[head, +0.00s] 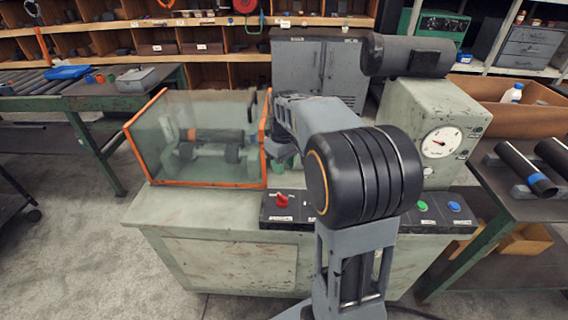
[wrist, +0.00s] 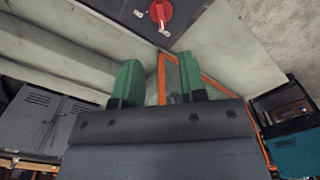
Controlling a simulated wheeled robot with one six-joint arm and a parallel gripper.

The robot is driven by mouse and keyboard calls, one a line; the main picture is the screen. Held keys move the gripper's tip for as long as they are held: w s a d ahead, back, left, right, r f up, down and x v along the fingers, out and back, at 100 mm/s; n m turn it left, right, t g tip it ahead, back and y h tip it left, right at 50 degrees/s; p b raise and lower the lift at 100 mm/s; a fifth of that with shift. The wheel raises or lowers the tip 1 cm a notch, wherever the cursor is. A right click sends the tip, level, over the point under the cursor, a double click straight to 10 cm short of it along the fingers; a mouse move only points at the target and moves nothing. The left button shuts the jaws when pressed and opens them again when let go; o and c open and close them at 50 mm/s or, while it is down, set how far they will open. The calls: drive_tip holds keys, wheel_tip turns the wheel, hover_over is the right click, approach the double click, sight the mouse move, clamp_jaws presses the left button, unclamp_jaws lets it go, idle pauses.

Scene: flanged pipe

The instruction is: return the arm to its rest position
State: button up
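My gripper (wrist: 157,78) shows in the wrist view with its two green fingers apart and nothing between them. In the head view my gripper is mostly hidden behind my arm; only a bit of green shows near the orange-edged guard. My arm (head: 362,175) stands bent in front of the test bench, its elbow covering the middle of the bench. A dark pipe with an orange band (head: 207,134) lies on supports inside the clear guard (head: 185,175). My gripper is to the right of the guard, apart from that pipe.
The bench's front panel carries a red knob (head: 281,200), a green button (head: 422,206) and a blue button (head: 454,206). A gauge box (head: 425,115) stands behind right. A dark pipe with a blue band (head: 527,168) lies on the right table. Floor at left front is clear.

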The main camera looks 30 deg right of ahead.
idle(0.3)
drive_tip(key=s+a+m+t+p, duration=0.1)
drive_tip(key=s+a, duration=0.3)
drive_tip(key=s, duration=0.3)
drive_tip(key=s+a+r+m+t+p, duration=0.1)
drive_tip(key=s+a+m+t+p, duration=0.1)
drive_tip(key=s+a, duration=0.3)
drive_tip(key=s, duration=0.3)
drive_tip(key=shift+s+a+r, duration=0.25)
drive_tip(key=shift+a, duration=0.05)
